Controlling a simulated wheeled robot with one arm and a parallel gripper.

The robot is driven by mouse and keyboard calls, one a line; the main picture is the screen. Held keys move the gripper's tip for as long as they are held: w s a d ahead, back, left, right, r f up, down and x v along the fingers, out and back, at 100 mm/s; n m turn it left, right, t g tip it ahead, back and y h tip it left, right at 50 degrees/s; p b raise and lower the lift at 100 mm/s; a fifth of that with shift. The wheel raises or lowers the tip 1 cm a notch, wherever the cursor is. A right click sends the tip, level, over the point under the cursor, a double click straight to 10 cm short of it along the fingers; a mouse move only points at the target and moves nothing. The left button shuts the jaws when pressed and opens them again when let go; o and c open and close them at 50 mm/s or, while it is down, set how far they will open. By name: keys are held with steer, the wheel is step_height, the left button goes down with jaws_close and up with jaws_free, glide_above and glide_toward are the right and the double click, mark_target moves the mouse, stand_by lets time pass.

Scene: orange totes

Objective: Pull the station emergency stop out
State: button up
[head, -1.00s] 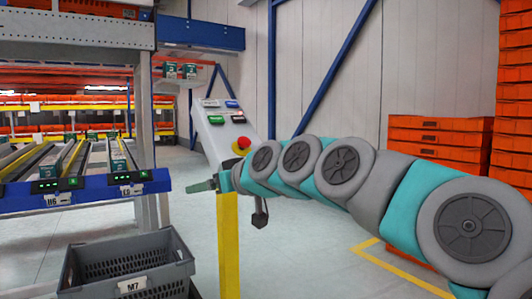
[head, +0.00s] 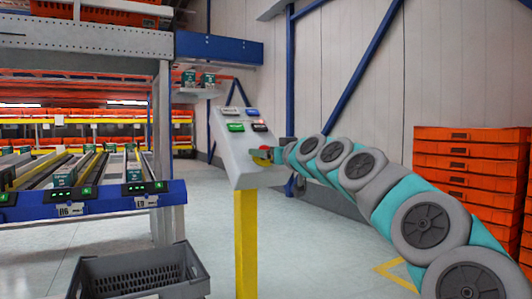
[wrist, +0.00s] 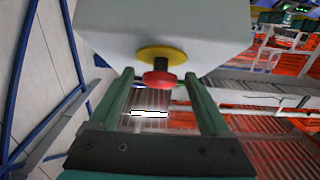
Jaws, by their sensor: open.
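The emergency stop (wrist: 158,79) is a red mushroom button on a dark stem over a yellow disc, on the face of the grey station panel (wrist: 195,25). In the head view the panel (head: 235,155) stands on a yellow post, and the red button (head: 264,148) is partly hidden by my gripper (head: 270,155). In the wrist view my gripper (wrist: 165,95) is open, with one green finger on each side of the button. A gap shows between the button and each finger.
Stacked orange totes (head: 465,180) stand at the right. A blue-edged rack (head: 95,200) and a grey crate (head: 140,272) stand at the left. Other buttons (head: 235,127) sit higher on the panel.

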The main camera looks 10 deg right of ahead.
steer(key=shift+w+a, duration=0.15)
steer(key=shift+w, duration=0.45)
jaws_close()
stand_by(0.4)
